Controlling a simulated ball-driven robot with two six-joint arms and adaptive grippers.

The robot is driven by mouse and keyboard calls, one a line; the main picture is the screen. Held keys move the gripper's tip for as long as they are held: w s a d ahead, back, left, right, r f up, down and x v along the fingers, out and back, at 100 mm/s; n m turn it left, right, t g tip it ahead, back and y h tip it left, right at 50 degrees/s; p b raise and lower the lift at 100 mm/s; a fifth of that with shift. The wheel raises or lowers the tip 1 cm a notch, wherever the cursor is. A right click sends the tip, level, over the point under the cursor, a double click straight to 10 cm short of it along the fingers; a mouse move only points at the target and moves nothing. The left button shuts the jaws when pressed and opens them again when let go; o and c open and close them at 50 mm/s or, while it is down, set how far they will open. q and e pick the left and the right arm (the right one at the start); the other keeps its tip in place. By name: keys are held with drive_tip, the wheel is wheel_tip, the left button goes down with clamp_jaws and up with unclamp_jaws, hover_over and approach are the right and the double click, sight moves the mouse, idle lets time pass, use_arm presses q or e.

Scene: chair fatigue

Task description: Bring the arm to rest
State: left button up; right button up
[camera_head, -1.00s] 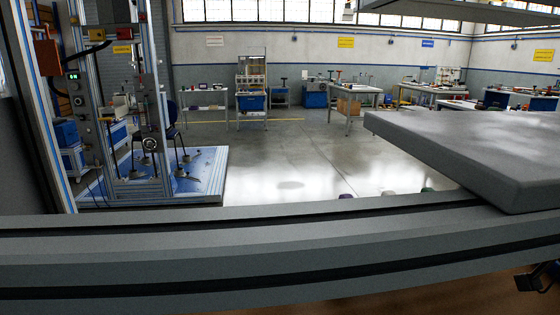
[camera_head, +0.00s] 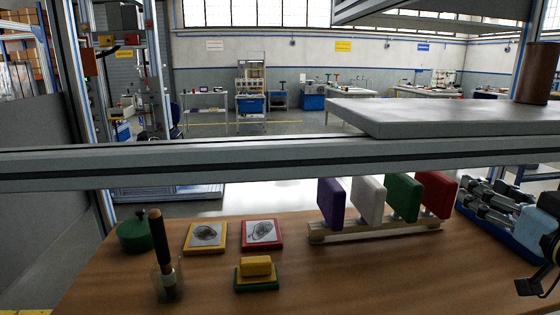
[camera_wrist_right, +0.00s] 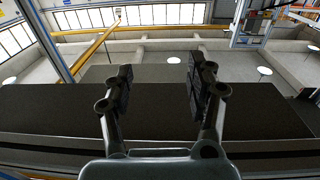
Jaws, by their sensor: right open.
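My right gripper (camera_head: 533,284) shows as a dark shape at the right edge of the head view, in front of the right end of the wooden table, partly cut off by the frame. In the right wrist view, its two dark fingers (camera_wrist_right: 159,72) are spread wide with nothing between them. A dark flat surface lies behind them in that view; I cannot tell how far away it is. My left gripper is not in view.
A grey rail (camera_head: 250,163) crosses above the wooden table (camera_head: 350,280). A grey slab (camera_head: 450,115) lies behind it at right.

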drive_tip(key=s+a+f+m+g+h, duration=0.1)
drive_tip(key=s+f+m+g+h, duration=0.25)
drive_tip(key=s+f+g, duration=0.55)
drive_tip(key=s+a+f+n+g+y, duration=0.1)
drive_tip(key=s+a+f+n+g, duration=0.2)
drive_tip(key=s, duration=0.5)
drive_tip(key=s+a+f+n+g+y, duration=0.1)
drive_tip(key=s+a+f+g, duration=0.1)
drive_tip(key=s+a+f, duration=0.45)
drive_tip(key=s+d+f+g+b, duration=0.1)
drive_tip(key=s+d+f+b, duration=0.15)
drive_tip(key=f, duration=1.15)
drive_tip(key=s+d+f+g+b, duration=0.1)
drive_tip(key=s+f+b, duration=0.15)
drive_tip(key=f, duration=1.15)
use_arm(q)
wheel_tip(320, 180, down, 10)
drive_tip(key=b, duration=0.5)
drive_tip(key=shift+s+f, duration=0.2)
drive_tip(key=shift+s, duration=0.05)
use_arm(e)
drive_tip(key=s+d+f+g, duration=0.1)
drive_tip(key=s+f, duration=1.7)
drive_tip(key=f, duration=0.4)
drive_tip(key=shift+f, duration=0.25)
